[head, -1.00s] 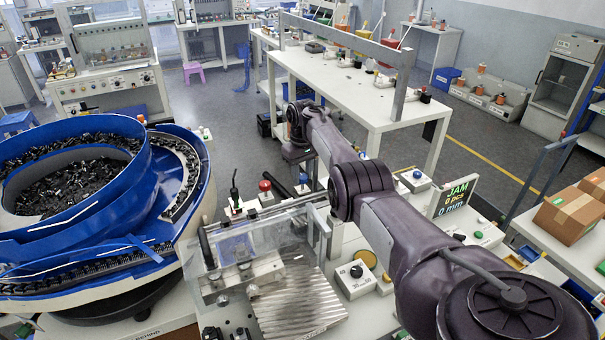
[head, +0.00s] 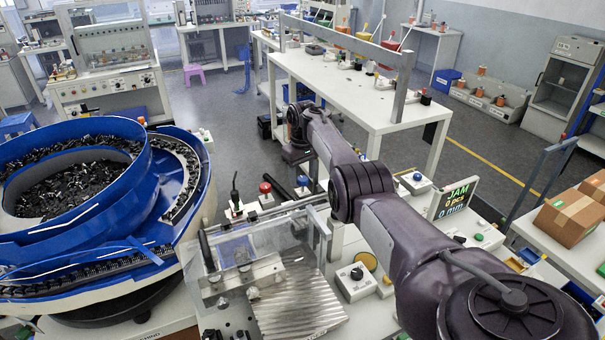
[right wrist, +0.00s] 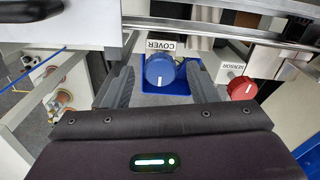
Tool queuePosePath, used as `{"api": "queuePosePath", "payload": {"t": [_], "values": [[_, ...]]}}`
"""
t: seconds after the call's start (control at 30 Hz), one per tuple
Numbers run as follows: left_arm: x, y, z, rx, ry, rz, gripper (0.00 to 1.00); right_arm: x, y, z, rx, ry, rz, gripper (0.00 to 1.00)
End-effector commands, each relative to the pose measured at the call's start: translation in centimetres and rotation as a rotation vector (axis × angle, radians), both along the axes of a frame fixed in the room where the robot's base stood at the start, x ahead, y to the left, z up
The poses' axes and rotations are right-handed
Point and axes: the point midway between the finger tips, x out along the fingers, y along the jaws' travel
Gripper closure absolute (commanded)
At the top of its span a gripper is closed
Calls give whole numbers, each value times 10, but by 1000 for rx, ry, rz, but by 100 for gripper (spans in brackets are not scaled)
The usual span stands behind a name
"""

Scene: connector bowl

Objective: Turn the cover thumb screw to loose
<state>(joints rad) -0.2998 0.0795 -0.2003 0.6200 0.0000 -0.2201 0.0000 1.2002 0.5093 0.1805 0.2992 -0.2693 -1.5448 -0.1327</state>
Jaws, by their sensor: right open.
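The cover thumb screw is a round blue knob (right wrist: 160,70) under a COVER label (right wrist: 161,45) in the right wrist view. A short white mark on its face stands about upright. My right gripper (right wrist: 159,74) is open, with one dark finger on each side of the knob. I see gaps beside the knob and cannot tell how deep the fingers reach. In the head view my right arm reaches over the bench and my right gripper (head: 301,163) is at its far side. My left gripper is not in view.
A red knob (right wrist: 243,88) labelled SENSOR sits to the right of the blue one. A metal rail (right wrist: 220,32) runs above both. In the head view, a blue bowl feeder (head: 90,200) stands left, a clear cover (head: 240,245) in the middle, and a JAM display (head: 455,197) right.

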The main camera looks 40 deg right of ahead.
Motion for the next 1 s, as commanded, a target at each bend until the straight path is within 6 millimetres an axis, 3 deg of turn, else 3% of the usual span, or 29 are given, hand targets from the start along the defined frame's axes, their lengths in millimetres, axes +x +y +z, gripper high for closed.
{"api": "queuePosePath", "payload": {"t": [0.53, 1.0], "values": [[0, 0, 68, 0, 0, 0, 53, 1, 0, 71, 0, -2, 0, 48], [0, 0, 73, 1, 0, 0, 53, 1, 0, 77, 0, -3, 0, 48]]}}
